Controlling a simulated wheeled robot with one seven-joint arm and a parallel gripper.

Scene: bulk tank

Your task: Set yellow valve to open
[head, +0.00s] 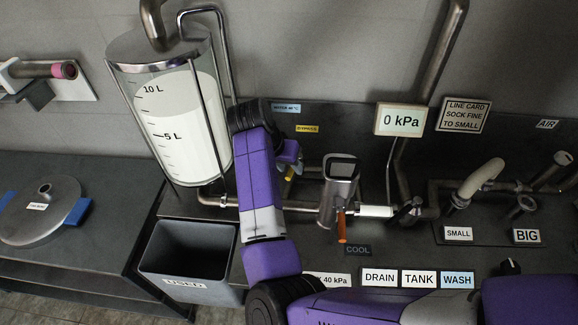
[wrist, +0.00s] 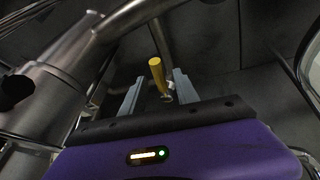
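The yellow valve handle (wrist: 157,72) shows in the wrist view as a short yellow rod with a round end. It stands between and slightly beyond the two grey fingers of my gripper (wrist: 159,80). The fingers are apart, with gaps on both sides of the handle, and hold nothing. In the head view my gripper (head: 290,158) is right of the tank, and a bit of the yellow handle (head: 289,174) shows just below it. My arm hides much of the valve there, so its exact setting is hard to tell.
The clear tank (head: 185,120) with white liquid stands left of my arm. A metal device (head: 340,190) with an orange handle (head: 342,227) is close on the right. A grey USED bin (head: 187,255) is below the tank. Pipes surround the gripper.

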